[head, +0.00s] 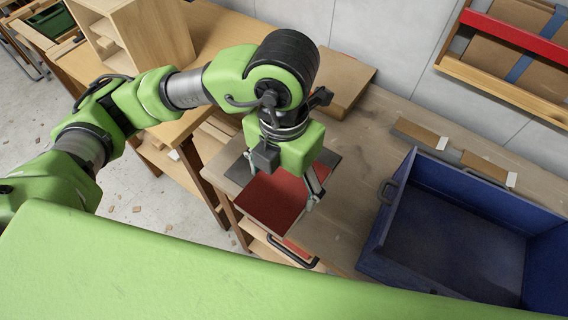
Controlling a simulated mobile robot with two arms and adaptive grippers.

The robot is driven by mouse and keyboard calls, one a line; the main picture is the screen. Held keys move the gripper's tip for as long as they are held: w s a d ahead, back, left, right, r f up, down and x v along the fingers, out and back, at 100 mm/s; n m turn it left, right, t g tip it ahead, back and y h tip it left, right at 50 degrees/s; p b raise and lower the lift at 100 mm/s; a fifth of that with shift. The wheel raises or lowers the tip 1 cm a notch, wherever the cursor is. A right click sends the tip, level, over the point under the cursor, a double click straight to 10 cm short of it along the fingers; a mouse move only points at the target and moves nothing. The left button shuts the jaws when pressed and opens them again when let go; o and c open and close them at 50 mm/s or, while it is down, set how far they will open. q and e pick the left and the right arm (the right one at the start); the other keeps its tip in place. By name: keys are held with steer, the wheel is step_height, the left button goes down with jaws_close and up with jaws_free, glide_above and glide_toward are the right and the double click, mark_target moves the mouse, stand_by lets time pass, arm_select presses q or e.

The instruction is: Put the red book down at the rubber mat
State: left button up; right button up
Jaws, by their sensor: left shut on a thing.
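The red book (268,203) is held below my left gripper (297,196), whose visible finger comes down at the book's right side. My left gripper is shut on the book, over the workbench's left end. The book and gripper cover most of the mat. I cannot tell whether the book touches the mat or is just above it. My right gripper is not in view.
A blue open crate (440,240) stands on the workbench (352,190) to the right. A cardboard box (345,82) sits behind the arm. Flat brown pieces with white tags (418,133) lie along the wall. A drawer handle (292,254) is at the bench's front.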

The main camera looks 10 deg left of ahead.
arm_select(q)
steer(key=w+f, duration=0.1)
steer(key=w, duration=0.2)
steer(key=w+a+f+p, duration=0.1)
steer(key=w, duration=0.1)
steer(key=w+a+f+p, duration=0.1)
steer(key=w, duration=0.2)
steer(key=shift+w+f, duration=0.3)
steer(key=shift+f, duration=0.05)
steer(key=w+f, duration=0.2)
steer(key=f, duration=0.1)
steer(key=w+a+f+p, duration=0.1)
steer(key=w+f, duration=0.1)
steer(key=shift+f, duration=0.1)
steer(key=shift+w+f, duration=0.35)
steer(key=shift+f, duration=0.05)
step_height(320, 180, down, 3)
steer(key=shift+r+p, duration=0.1)
steer(key=shift+p, duration=0.75)
steer(key=shift+w+f+b, duration=0.1)
steer(key=shift+f+b, duration=0.25)
steer(key=shift+f, duration=0.05)
steer(key=o, duration=1.4)
steer(key=shift+c, duration=0.2)
